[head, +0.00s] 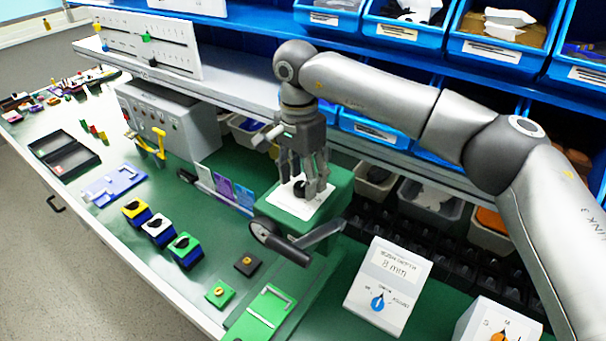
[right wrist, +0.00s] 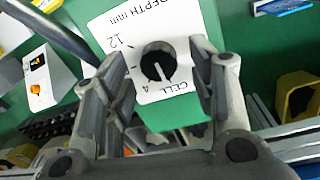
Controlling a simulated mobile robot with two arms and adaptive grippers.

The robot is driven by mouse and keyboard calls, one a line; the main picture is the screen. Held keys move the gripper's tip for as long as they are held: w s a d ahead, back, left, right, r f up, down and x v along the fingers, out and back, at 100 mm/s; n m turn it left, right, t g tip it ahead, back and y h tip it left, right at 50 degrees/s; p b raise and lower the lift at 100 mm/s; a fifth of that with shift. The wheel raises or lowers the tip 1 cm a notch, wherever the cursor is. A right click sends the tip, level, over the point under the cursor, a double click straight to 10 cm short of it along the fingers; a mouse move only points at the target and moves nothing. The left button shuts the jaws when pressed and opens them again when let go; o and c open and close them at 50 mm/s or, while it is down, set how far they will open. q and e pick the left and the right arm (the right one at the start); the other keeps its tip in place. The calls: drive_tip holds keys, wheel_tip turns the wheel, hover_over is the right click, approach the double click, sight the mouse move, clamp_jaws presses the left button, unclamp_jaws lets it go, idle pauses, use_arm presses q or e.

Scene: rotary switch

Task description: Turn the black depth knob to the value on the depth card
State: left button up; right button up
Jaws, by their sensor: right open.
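The black depth knob (right wrist: 158,63) sits on a white dial plate (right wrist: 178,22) printed "DEPTH mm", with "12" and "4" legible. Its white pointer line faces down in the right wrist view, towards the "4" and "CELL" side; the exact value is unclear. In the head view the knob (head: 299,188) shows small between my fingers, on a green block (head: 337,190). My right gripper (head: 305,190) points down over the plate, open, with fingers on either side of the knob and apart from it. A card reading "8 mm" (head: 401,264) is on a white box. My left gripper is out of view.
The white box has a blue knob (head: 377,303); another box with an orange knob (head: 498,337) stands right of it. A black lever (head: 278,243) lies before the green block. Small colored switch blocks (head: 185,250) stand left. Blue bins (head: 400,30) line the back shelf.

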drive_tip(key=shift+s+f, duration=0.1)
drive_tip(key=shift+f, duration=0.3)
drive_tip(key=shift+c, duration=1.6)
drive_tip(key=c, duration=0.7)
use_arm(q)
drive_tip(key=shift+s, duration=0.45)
